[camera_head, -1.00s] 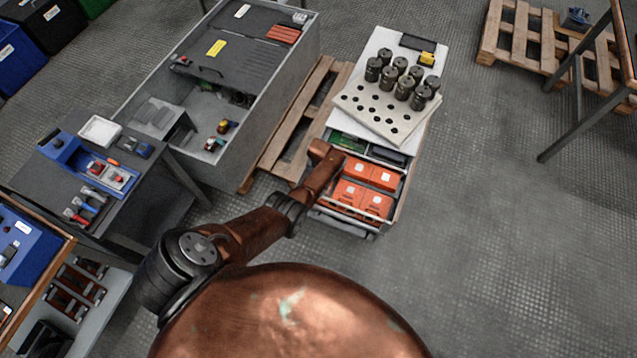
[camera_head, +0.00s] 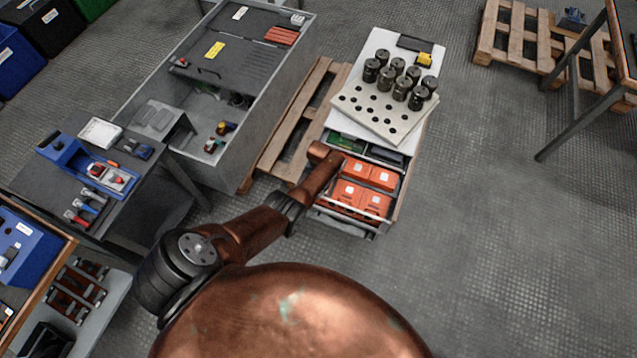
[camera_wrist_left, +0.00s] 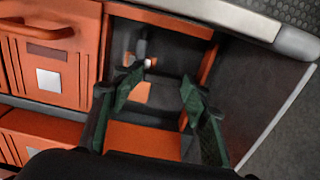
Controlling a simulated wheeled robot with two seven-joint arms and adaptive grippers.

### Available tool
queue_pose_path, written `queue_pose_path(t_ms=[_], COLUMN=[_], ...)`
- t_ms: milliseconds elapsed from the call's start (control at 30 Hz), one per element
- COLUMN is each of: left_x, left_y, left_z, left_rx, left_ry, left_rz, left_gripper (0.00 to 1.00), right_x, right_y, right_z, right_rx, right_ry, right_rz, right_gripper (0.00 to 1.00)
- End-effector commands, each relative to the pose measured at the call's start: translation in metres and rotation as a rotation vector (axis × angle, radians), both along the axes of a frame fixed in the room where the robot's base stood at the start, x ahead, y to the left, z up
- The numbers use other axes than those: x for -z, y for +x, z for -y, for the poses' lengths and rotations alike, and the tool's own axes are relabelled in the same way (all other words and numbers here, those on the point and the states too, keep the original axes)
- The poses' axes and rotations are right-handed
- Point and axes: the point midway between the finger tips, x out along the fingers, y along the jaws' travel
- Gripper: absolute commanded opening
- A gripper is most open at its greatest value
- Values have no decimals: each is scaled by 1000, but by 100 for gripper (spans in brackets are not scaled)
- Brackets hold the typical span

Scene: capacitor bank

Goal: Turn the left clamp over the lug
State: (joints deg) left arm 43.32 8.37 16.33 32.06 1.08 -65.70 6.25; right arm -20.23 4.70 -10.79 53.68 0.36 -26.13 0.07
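My left gripper (camera_wrist_left: 161,78) is open, with its two green-padded fingers apart and nothing visible between them. It is over a dark gap framed in orange, beside orange boxes (camera_wrist_left: 48,78). A small pale-tipped part (camera_wrist_left: 149,62) shows in the gap beyond the fingertips; I cannot tell whether it is the clamp or the lug. In the head view the orange boxes (camera_head: 347,193) sit in an open drawer (camera_head: 345,225). My left arm reaches to the drawer's left side; its gripper is hidden there. My right gripper is not in view.
A perforated tray (camera_head: 362,113) with several dark cylinders stands on the white top behind the drawer. A grey open cabinet (camera_head: 285,65) and a wooden pallet (camera_head: 290,140) are to its left. A tool table (camera_head: 140,172) is further left. Floor right of the drawer is clear.

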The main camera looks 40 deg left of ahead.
Motion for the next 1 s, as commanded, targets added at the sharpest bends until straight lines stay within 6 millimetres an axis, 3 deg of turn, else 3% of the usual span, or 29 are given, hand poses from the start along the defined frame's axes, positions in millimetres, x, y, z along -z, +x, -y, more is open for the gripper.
queue_pose_path(t_ms=[33, 133, 567, 1000], left_x=[6, 5, -1, -44], left_y=[-8, -7, -2, -1], left_z=[0, -1, -4, -3], left_rx=[-1, -1, -1, -1], left_ry=[-3, 0, 5, 4], left_rz=[-16, -13, -3, -1], left_gripper=[46, 52, 52, 52], right_x=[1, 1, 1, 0], right_y=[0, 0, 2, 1], right_z=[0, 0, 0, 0], right_rx=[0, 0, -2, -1], right_ry=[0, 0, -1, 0], right_rz=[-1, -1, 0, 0], right_gripper=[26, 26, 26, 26])
